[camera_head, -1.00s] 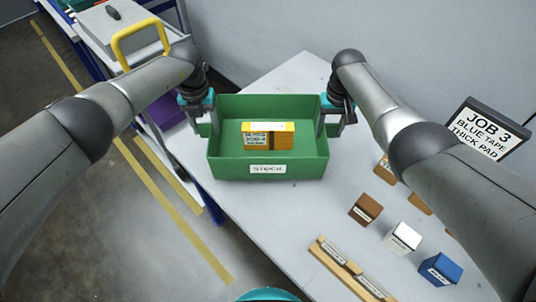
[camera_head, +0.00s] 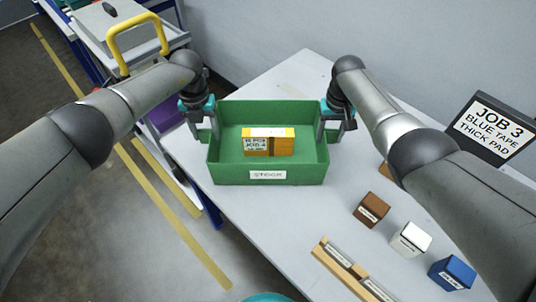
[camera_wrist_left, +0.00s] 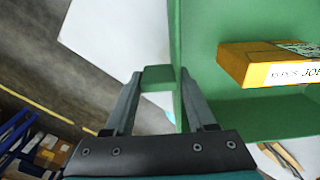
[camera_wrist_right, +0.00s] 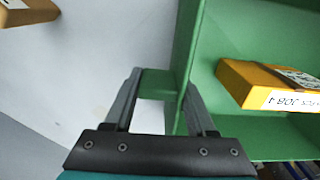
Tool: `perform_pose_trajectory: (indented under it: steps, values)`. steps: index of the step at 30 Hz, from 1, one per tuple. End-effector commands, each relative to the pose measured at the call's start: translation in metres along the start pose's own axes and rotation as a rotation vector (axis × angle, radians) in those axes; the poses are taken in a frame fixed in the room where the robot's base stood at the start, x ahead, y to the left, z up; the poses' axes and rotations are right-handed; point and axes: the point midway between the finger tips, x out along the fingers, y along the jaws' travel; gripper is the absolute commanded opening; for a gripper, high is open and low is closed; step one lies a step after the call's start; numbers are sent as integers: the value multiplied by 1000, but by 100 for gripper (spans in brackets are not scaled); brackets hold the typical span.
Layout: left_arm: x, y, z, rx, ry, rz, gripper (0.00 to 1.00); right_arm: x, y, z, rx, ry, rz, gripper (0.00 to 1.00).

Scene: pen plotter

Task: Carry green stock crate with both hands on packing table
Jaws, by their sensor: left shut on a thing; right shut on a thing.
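The green stock crate (camera_head: 225,174) with a "STOCK" label is at the left part of the packing table (camera_head: 285,222), close to its left edge. It looks level; I cannot tell whether its bottom touches the table. A yellow-orange box (camera_head: 268,147) marked "JOB 4" lies inside it. My left gripper (camera_head: 210,130) is shut on the tab at the crate's left side, and the tab shows between the fingers in the left wrist view (camera_wrist_left: 158,80). My right gripper (camera_head: 328,128) is shut on the right-side tab, also seen in the right wrist view (camera_wrist_right: 157,82).
Brown (camera_head: 371,209), white (camera_head: 410,239) and blue (camera_head: 452,272) blocks stand at the right, with a wooden rack (camera_head: 345,268) in front. A "JOB 3" sign (camera_head: 490,130) stands far right. A cart with a yellow handle (camera_head: 137,42) is at the upper left.

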Motion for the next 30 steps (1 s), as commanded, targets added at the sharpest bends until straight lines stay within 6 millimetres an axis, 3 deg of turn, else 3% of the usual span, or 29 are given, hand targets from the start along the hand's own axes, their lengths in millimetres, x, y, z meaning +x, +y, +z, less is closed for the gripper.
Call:
perform_pose_trajectory:
  steps: [1, 2, 9, 20, 26, 30]
  values:
    - [3, 2, 1, -2, -1, 2, 0, 4, 2, 0, 1, 1, 3, 0]
    - [4, 2, 0, -2, 0, 3, 57, 4, 2, 0, 1, -1, 4, 57]
    - [2, 1, 0, -1, 0, 1, 84, 2, 1, 0, 1, -1, 2, 84]
    - [-1, 0, 0, 0, -1, 0, 86, 2, 0, 0, 0, 0, 0, 86]
    - [-22, 1, 1, 2, -4, 0, 86, 2, 0, 0, 0, 0, 0, 86]
    - [-47, 1, 1, 1, -5, 1, 86, 2, 0, 0, 0, 0, 0, 86]
